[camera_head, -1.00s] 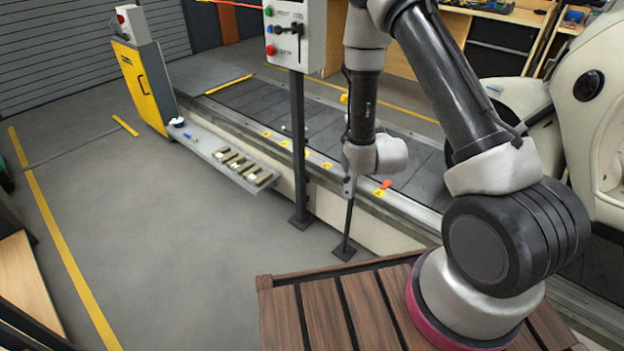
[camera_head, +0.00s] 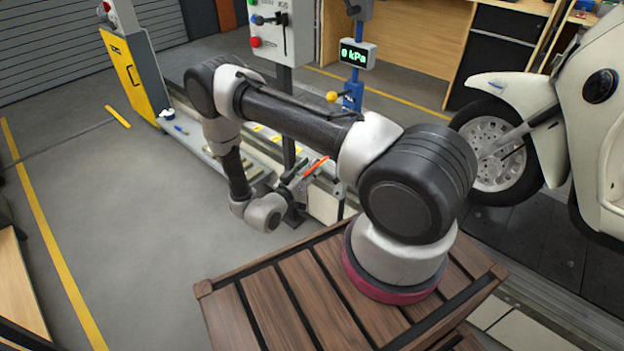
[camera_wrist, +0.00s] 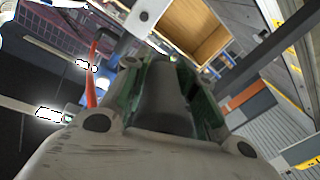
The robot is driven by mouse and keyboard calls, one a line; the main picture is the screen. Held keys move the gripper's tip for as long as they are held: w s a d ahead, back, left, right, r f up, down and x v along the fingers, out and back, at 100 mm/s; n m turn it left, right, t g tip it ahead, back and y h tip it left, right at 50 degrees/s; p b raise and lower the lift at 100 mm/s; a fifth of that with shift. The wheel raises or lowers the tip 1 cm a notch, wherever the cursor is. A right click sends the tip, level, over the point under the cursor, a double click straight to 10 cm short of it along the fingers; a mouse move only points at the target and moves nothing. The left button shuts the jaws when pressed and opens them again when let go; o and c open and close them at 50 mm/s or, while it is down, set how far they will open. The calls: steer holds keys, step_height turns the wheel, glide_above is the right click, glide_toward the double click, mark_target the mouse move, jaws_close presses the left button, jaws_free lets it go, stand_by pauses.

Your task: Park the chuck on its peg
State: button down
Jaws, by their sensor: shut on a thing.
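My gripper (camera_head: 297,180) is low beside the conveyor edge, small and partly hidden among the posts in the head view. In the wrist view my gripper (camera_wrist: 168,72) is shut on a dark grey rounded body (camera_wrist: 166,100), which I take for the chuck; its far end is hard to make out. A thin orange-red piece (camera_head: 318,165) stands out by the gripper, and an orange-red strip (camera_wrist: 92,82) runs beside the jaws in the wrist view. A blue post (camera_head: 352,97) carries a display (camera_head: 357,54) reading 0 kPa and a yellow ball (camera_head: 332,97). I cannot make out the peg.
A control box (camera_head: 283,32) on a dark post stands behind my arm. A white scooter (camera_head: 515,115) with its wheel is on the right. A yellow cabinet (camera_head: 137,82) and a low ledge (camera_head: 186,134) are at the left. The grey floor left of my arm is clear.

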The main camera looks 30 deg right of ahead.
steer(key=d+f+m+g+h, duration=0.1)
steer(key=d+f+g, duration=0.1)
steer(key=d, duration=0.5)
steer(key=shift+s+d+m, duration=0.2)
steer(key=shift+d+m, duration=0.05)
steer(key=shift+m, duration=0.05)
stand_by(0.3)
steer(key=shift+w+d+f, duration=0.1)
steer(key=shift+w+d, duration=0.1)
steer(key=shift+d, duration=0.45)
stand_by(1.5)
steer(key=c, duration=1.1)
jaws_free()
steer(key=v, duration=1.2)
steer(key=shift+w+f, duration=0.15)
steer(key=shift+f, duration=0.2)
